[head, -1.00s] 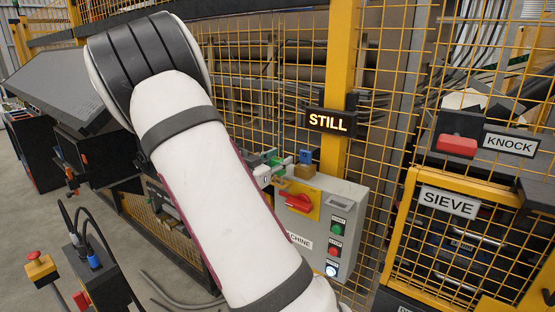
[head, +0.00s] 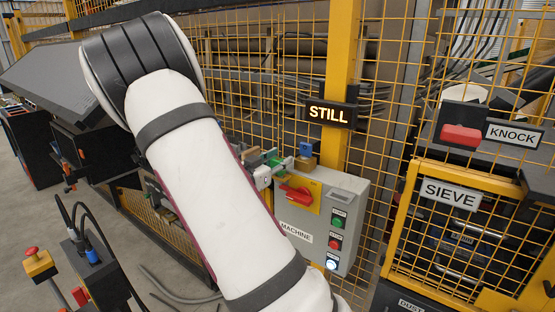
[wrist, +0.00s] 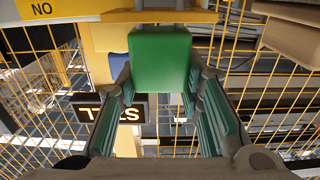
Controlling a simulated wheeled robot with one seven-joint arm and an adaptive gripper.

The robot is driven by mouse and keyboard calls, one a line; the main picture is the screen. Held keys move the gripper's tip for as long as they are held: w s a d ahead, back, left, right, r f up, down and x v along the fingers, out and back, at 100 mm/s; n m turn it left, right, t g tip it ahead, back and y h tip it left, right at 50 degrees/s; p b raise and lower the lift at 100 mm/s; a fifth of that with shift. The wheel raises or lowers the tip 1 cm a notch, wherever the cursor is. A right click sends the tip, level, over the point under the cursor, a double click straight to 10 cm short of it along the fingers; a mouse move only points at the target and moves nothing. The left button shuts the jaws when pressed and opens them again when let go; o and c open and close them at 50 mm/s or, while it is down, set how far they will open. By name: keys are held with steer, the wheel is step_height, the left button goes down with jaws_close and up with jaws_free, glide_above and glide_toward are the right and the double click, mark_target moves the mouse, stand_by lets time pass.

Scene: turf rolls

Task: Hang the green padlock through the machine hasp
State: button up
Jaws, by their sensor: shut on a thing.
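My gripper (wrist: 163,78) is shut on the green padlock (wrist: 161,55), with a finger on each side of its body. The padlock's grey shackle rises towards the top edge of the wrist view and is partly cut off. A yellow plate edge (wrist: 110,16) lies by the shackle; I cannot tell whether they touch. In the head view my gripper (head: 266,170) is small, beside the upper left of the grey machine box (head: 347,205), partly hidden by my arm. A red handle (head: 295,192) sits on the box's yellow plate (head: 309,205). I cannot make out the hasp clearly.
A blue padlock (head: 306,150) sits above the box, near a lit STILL sign (head: 328,114). Yellow mesh fencing (head: 385,150) stands behind. The SIEVE cage (head: 455,235) and red KNOCK button (head: 461,136) are at right. A pedestal (head: 95,270) stands at lower left.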

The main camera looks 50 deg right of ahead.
steer(key=shift+f, duration=0.25)
steer(key=o, duration=1.3)
steer(key=a, duration=0.8)
steer(key=s+a, duration=0.1)
steer(key=a, duration=0.3)
steer(key=shift+w, duration=0.1)
